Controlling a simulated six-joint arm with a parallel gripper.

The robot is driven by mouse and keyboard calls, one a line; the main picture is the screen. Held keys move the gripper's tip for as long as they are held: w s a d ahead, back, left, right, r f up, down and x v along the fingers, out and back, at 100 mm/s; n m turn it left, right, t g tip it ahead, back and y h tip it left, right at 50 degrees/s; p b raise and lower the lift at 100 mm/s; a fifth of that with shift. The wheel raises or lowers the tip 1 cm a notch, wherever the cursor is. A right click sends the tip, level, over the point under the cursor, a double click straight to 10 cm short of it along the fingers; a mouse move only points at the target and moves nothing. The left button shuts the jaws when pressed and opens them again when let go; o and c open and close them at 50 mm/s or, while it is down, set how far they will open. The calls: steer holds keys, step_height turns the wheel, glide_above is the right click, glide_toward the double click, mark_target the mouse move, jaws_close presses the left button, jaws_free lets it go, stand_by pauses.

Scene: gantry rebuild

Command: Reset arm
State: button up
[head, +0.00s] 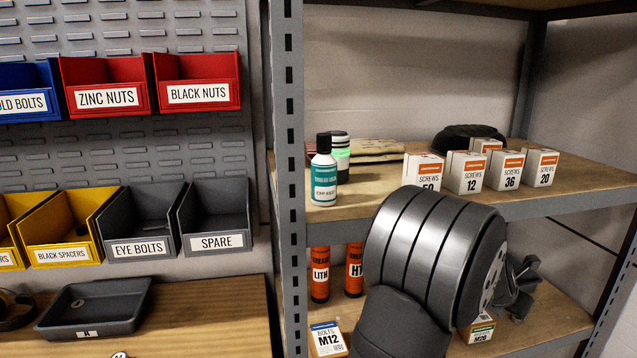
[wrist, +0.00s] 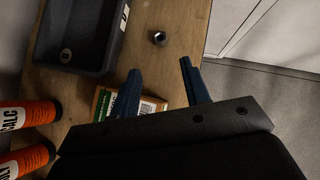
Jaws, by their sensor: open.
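My gripper (wrist: 159,66) shows in the wrist view with its two dark blue fingers spread apart. It is open and nothing is between the fingers. In the head view my dark, ribbed arm stands in front of the right shelving unit. Grey parts at its far right may be the gripper, but its fingers cannot be made out there.
The wrist view shows a dark tray (wrist: 80,30), a metal nut (wrist: 158,38) and orange cans (wrist: 20,115). The head view shows the upper shelf (head: 580,200) with screw boxes (head: 466,172) and a bottle (head: 323,175), orange tubes (head: 320,275) below, and wall bins (head: 215,225) at left.

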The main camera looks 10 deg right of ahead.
mark_target(513, 324)
steer(key=x, duration=1)
steer(key=shift+d+f, duration=0.2)
steer(key=shift+f, duration=0.05)
steer(key=shift+w+d+r, duration=0.15)
steer(key=shift+d+r, duration=0.05)
steer(key=shift+m+g, duration=0.4)
steer(key=shift+m, duration=0.1)
steer(key=a+r, duration=0.1)
steer(key=r, duration=0.1)
steer(key=s+a+r, duration=0.1)
steer(key=r, duration=0.1)
steer(key=s+a+r, duration=0.1)
steer(key=shift+s+r, duration=0.2)
steer(key=shift+r, duration=0.2)
steer(key=shift+m+g+h, duration=0.3)
steer(key=shift+m+g, duration=0.2)
steer(key=a, duration=0.1)
steer(key=s+a+f, duration=0.1)
steer(key=s, duration=0.1)
steer(key=shift+s+a+f, duration=0.25)
steer(key=shift+a, duration=0.15)
steer(key=s+a+r+m+g+y, duration=0.1)
steer(key=s+a+m+g, duration=0.6)
steer(key=s+a, duration=1.6)
steer(key=shift+a+m+g+y, duration=0.3)
steer(key=shift+a+m+y, duration=0.2)
steer(key=shift+a+m, duration=1.2)
steer(key=shift+o, duration=0.4)
steer(key=shift+r, duration=0.1)
